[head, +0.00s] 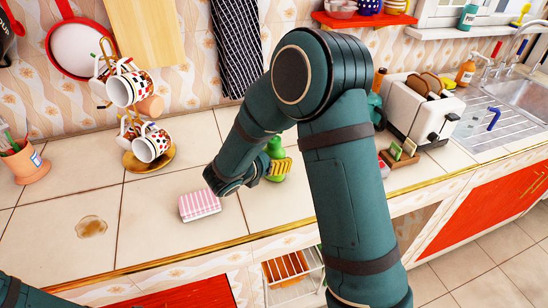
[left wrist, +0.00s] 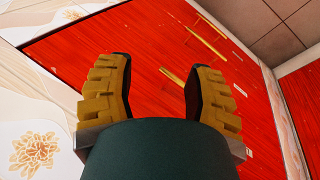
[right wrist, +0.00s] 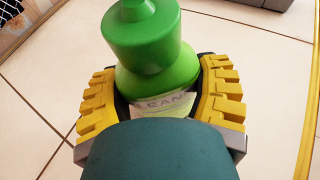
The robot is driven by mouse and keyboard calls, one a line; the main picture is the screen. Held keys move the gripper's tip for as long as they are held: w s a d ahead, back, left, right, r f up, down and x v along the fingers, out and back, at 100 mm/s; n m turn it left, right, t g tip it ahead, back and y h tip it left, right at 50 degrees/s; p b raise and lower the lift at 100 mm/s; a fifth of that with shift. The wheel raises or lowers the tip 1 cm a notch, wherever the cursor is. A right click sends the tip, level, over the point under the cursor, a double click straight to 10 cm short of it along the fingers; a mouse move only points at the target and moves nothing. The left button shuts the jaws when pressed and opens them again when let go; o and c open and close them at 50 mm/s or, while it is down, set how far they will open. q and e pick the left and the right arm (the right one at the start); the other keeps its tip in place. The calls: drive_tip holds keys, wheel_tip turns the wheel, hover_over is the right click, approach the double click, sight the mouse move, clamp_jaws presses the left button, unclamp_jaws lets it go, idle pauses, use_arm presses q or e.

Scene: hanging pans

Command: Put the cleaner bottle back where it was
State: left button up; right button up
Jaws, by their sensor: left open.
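The green cleaner bottle (right wrist: 155,60) stands between the yellow fingers of my right gripper (right wrist: 160,100), which are closed against both its sides. Its white label is partly hidden by my wrist. In the head view the bottle (head: 276,150) shows beside the right gripper (head: 277,168), over the tiled counter. My arm hides part of it, and I cannot tell whether its base touches the counter. My left gripper (left wrist: 160,90) is open and empty in the left wrist view, in front of the red cabinet doors (left wrist: 150,55).
A pink striped block (head: 199,206) and a brown stain (head: 91,227) are on the counter (head: 50,200). A mug stand (head: 148,160) stands behind. A toaster (head: 415,110) and sink (head: 520,92) are at right. The counter's front left is mostly clear.

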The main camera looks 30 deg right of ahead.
drive_tip(key=o, duration=0.4)
drive_tip(key=shift+r, duration=0.1)
drive_tip(key=shift+a+r, duration=0.15)
drive_tip(key=shift+r, duration=0.05)
drive_tip(key=p+v, duration=0.2)
drive_tip(key=v, duration=0.9)
drive_tip(key=shift+s+a+r, duration=0.1)
drive_tip(key=shift+s+a, duration=0.1)
drive_tip(key=shift+a, duration=0.1)
